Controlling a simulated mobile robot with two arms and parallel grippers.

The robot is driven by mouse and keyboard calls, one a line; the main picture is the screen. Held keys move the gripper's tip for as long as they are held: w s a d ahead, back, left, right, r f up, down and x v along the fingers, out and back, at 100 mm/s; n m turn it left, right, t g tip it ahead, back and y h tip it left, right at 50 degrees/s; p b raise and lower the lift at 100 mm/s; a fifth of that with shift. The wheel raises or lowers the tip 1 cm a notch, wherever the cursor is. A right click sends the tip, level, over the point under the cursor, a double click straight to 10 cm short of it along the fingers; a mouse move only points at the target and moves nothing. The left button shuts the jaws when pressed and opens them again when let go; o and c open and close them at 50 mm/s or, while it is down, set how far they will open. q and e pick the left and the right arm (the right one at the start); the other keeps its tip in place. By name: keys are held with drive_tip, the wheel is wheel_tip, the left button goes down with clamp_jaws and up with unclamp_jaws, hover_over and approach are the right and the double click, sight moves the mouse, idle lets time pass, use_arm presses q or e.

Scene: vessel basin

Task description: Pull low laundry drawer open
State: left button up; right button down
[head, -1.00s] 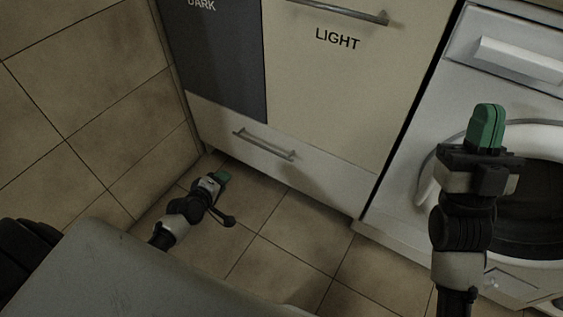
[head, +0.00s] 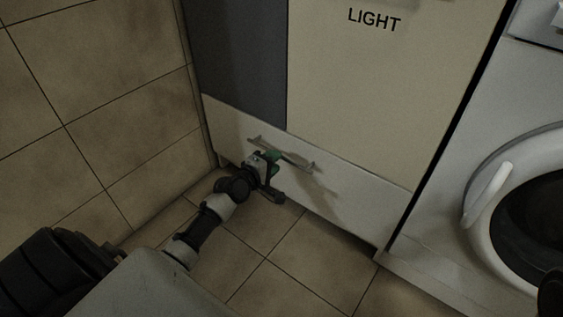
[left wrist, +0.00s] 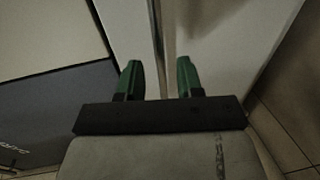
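The low drawer (head: 350,198) is a pale, wide front at the foot of the cabinet, flush with the panels above, so it looks shut. Its bar handle (head: 311,167) runs along the upper left part of the front. My left gripper (head: 274,156) is at the handle, its green fingertips overlapping the bar's left half. In the left wrist view the two green fingers (left wrist: 158,80) are apart, and the bar handle (left wrist: 157,35) runs into the gap between them. Contact with the bar cannot be told. My right gripper is out of view; only a dark part shows at the right edge.
Above the drawer are a dark panel (head: 243,60) and a cream panel marked LIGHT (head: 370,90). A washing machine (head: 440,190) with a round door stands to the right. A tiled wall (head: 90,110) is close on the left. The tiled floor (head: 290,265) before the drawer is clear.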

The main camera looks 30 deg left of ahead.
use_arm(q)
drive_tip(key=shift+b+x, duration=0.75)
drive_tip(key=shift+x, duration=1.25)
drive_tip(key=shift+c, duration=0.3)
clamp_jaws()
